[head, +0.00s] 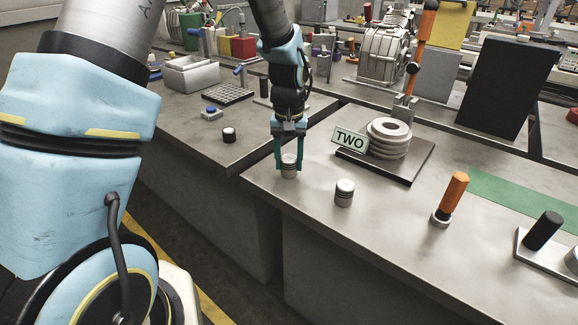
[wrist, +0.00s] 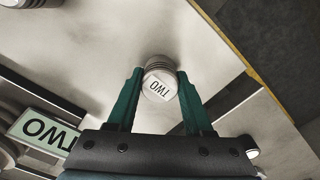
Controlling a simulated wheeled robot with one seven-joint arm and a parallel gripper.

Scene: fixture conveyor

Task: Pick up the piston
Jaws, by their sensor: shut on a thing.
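The piston (head: 289,168) is a small grey metal cylinder with ring grooves near the front left corner of the nearer metal bench. My gripper (head: 288,165) points down with one green finger on each side of it, shut on it. In the wrist view the piston (wrist: 159,82) stands between the fingertips (wrist: 160,76), its top labelled "TWO". The piston looks upright; I cannot tell whether its base touches the bench. A second, similar piston (head: 344,193) stands to the right, apart from my gripper; its edge shows in the wrist view (wrist: 30,3).
Behind stands a dark plate (head: 412,172) with stacked metal rings (head: 389,139) and a "TWO" sign (head: 350,138). An orange-handled tool (head: 453,193) stands to the right. A gap separates the left bench (head: 190,128). The bench front is mostly clear.

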